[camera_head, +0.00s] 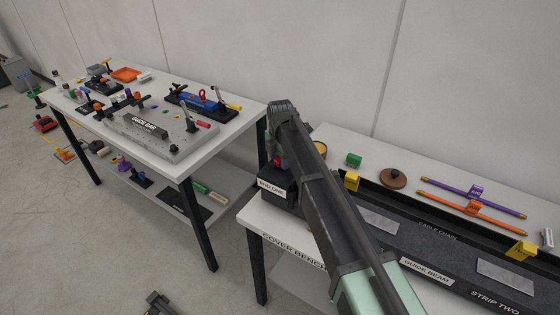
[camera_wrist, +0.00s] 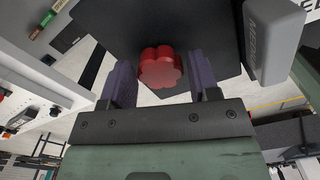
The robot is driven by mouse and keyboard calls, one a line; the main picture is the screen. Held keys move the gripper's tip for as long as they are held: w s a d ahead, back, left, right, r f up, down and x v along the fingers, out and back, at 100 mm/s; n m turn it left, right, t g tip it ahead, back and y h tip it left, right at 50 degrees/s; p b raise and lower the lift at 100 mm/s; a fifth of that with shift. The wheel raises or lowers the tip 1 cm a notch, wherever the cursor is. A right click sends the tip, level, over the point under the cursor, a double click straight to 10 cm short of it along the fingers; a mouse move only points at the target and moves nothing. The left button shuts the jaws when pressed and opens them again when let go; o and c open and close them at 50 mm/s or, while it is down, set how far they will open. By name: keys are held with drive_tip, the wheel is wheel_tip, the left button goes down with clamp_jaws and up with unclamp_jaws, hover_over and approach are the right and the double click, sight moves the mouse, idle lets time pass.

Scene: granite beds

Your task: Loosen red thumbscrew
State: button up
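The red thumbscrew (camera_wrist: 160,68) is a lobed knob on a dark block (camera_wrist: 205,25) in the wrist view. My gripper (camera_wrist: 161,72) is open, with one purple finger on each side of the knob. A gap shows at the right finger and a narrower one at the left; I cannot tell how deep the knob sits between the fingers. In the head view a small red patch (camera_head: 278,160), likely the thumbscrew, shows beside my arm above the dark end block (camera_head: 273,190) with a white label. My arm hides most of that spot and the fingers.
The right bench (camera_head: 251,217) carries a long dark guide beam (camera_head: 427,266), yellow clips, a green block (camera_head: 354,159), a brown disc (camera_head: 393,179) and purple and orange rods. A second table (camera_head: 182,168) with fixtures stands at the left. Floor lies between them.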

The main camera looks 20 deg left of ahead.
drive_tip(key=shift+o, duration=0.5)
wheel_tip(320, 180, up, 6)
drive_tip(key=p, duration=0.6)
drive_tip(key=shift+r, duration=0.1)
wheel_tip(320, 180, up, 11)
drive_tip(key=p, duration=1.1)
drive_tip(key=shift+f, duration=0.2)
